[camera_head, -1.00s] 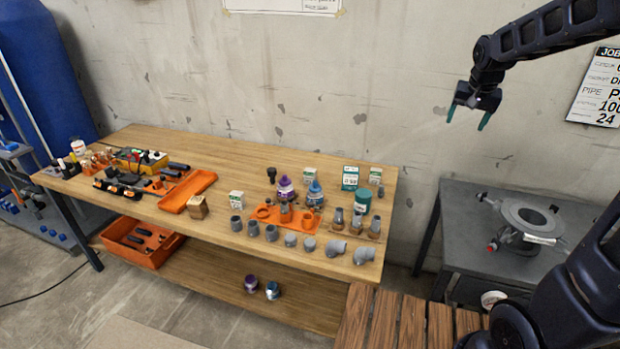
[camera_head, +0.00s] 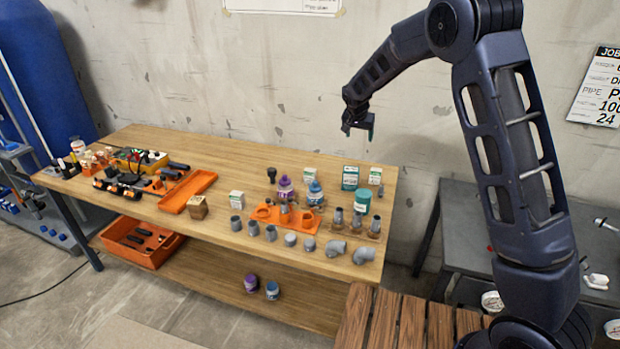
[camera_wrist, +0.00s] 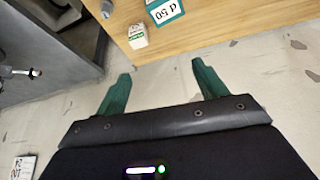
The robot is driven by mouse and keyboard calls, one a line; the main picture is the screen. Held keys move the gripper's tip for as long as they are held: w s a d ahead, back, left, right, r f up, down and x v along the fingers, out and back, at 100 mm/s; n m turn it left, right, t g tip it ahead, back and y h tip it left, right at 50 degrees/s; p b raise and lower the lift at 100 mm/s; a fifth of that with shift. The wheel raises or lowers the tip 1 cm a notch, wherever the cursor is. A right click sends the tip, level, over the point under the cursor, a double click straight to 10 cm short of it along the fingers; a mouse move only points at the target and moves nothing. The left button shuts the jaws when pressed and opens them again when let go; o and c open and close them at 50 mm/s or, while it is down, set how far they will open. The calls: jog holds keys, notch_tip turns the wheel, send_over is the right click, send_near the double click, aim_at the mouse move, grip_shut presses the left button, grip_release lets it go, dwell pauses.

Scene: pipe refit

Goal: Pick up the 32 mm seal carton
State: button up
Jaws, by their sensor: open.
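Several small white-and-green cartons stand on the wooden bench: one by the wooden block (camera_head: 237,199), one behind the bottles (camera_head: 310,175), and one at the back right corner (camera_head: 375,176). Their sizes are too small to read, so I cannot tell which is the 32 mm seal carton. The back right one also shows in the wrist view (camera_wrist: 138,37), beside a larger teal carton (camera_wrist: 166,14) marked d 50. My gripper (camera_head: 358,130) is open and empty, above the back right of the bench. In the wrist view its green fingers (camera_wrist: 160,72) are apart, with wall between them.
The teal carton (camera_head: 350,178) and a teal tin (camera_head: 362,201) stand close to the back right carton. Purple and blue bottles, an orange fitting tray (camera_head: 265,213) and grey pipe fittings fill the bench front. The wall (camera_head: 250,90) is close behind the bench.

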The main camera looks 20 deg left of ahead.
jog(key=n+t, duration=0.1)
send_near(309, 171)
jog(key=x, duration=0.6)
jog(key=shift+w+d+f, duration=0.25)
jog(key=shift+a+x, duration=0.1)
jog(key=shift+x, duration=1.3)
jog(key=shift+a+x, duration=0.15)
jog(key=shift+x, duration=1.2)
jog(key=c, duration=1.1)
jog(key=shift+r, duration=0.1)
